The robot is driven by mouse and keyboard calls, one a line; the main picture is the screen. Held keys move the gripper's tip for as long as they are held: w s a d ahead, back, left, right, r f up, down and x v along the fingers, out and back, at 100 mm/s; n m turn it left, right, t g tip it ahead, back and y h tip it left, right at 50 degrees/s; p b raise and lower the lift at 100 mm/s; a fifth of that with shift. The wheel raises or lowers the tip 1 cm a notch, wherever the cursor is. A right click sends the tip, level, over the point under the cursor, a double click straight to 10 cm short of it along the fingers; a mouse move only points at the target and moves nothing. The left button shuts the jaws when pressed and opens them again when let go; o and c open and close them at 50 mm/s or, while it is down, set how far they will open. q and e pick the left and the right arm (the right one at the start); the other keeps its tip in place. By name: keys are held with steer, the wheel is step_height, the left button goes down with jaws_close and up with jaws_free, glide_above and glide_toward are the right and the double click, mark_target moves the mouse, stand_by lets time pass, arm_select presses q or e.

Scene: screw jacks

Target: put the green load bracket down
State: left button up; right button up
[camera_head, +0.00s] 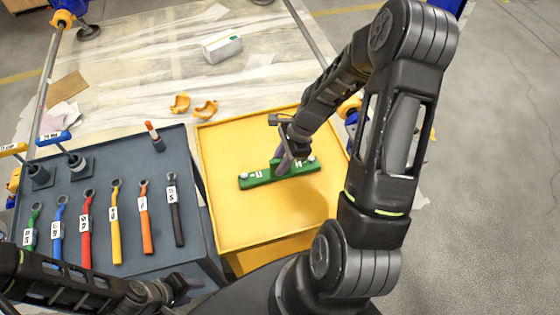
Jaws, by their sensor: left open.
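The green load bracket (254,181) is a long bar with pale round ends and a raised middle part. It is over the middle of the yellow table top (235,225), level and slightly slanted; I cannot tell whether it touches the surface. My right gripper (283,163) reaches down from the upper right and is shut on the raised middle of the bracket, hiding part of it. My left gripper (183,291) is open and empty at the bottom, near the front edge of the dark tool table.
The dark table (130,165) at left holds a row of coloured wrenches (115,222), two screw jacks (78,162) and an orange-capped post (153,135). Two orange pieces (205,110) and a white box (222,47) lie on the sheeted surface behind. The yellow top around the bracket is clear.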

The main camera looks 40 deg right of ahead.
steer(key=shift+o, duration=0.9)
steer(key=shift+r, duration=0.1)
steer(key=v, duration=1.2)
steer(key=shift+b, duration=0.4)
steer(key=shift+s, duration=0.1)
